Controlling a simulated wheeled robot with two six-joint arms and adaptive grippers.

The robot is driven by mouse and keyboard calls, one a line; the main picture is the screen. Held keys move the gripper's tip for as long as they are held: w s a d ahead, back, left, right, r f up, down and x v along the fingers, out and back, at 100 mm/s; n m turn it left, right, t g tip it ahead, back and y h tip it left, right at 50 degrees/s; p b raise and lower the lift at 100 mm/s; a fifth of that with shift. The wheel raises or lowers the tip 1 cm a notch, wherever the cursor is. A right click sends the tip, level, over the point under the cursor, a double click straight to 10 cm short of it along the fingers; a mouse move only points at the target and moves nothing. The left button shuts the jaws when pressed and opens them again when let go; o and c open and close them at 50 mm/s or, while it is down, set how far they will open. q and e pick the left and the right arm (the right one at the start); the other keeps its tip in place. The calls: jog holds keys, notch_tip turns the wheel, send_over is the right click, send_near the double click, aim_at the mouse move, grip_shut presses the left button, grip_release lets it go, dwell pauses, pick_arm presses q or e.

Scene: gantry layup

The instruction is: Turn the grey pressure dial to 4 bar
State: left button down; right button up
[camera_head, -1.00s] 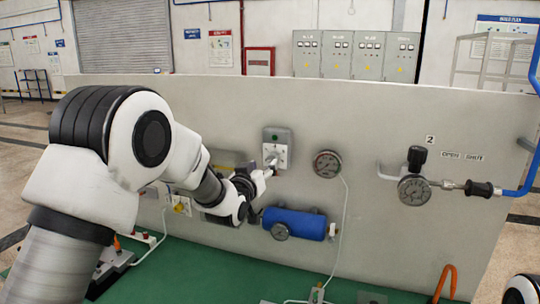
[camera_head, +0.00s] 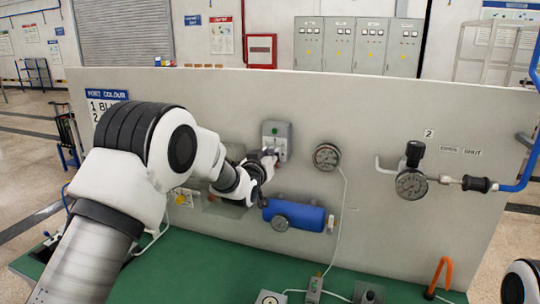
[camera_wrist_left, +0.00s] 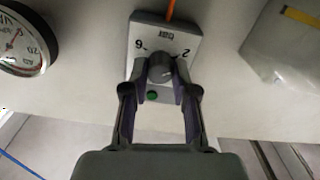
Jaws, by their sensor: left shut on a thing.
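The grey pressure dial (camera_wrist_left: 161,68) is a round knob on a white plate (camera_wrist_left: 143,33) with markings 6 and 2 and a green spot. The plate also shows on the upright panel in the head view (camera_head: 281,133). My left gripper (camera_head: 270,157) is at the dial, which is mostly hidden behind it there. In the left wrist view, the fingers of my left gripper (camera_wrist_left: 160,88) are closed around the dial from both sides. I cannot read the dial's exact setting. My right gripper is not in view.
A round gauge (camera_head: 326,157) is right of the dial plate, with a blue tank (camera_head: 294,214) below. A second gauge (camera_head: 411,184) with a black-knobbed valve is farther right. A green bench top (camera_head: 200,262) lies below the panel (camera_head: 380,120). An orange hook (camera_head: 440,277) stands at right.

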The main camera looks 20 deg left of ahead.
pick_arm(q)
jog(key=m+b, duration=1.1)
jog(key=m, duration=0.2)
jog(key=shift+f, duration=0.2)
jog(key=m+b, duration=0.4)
jog(key=m, duration=0.2)
jog(key=m+b, duration=0.2)
jog(key=m, duration=0.1)
jog(key=shift+r, duration=0.15)
jog(key=shift+r+m+b, duration=0.1)
jog(key=shift+m+b, duration=0.4)
jog(key=shift+m, duration=0.4)
jog(key=c, duration=0.9)
grip_release()
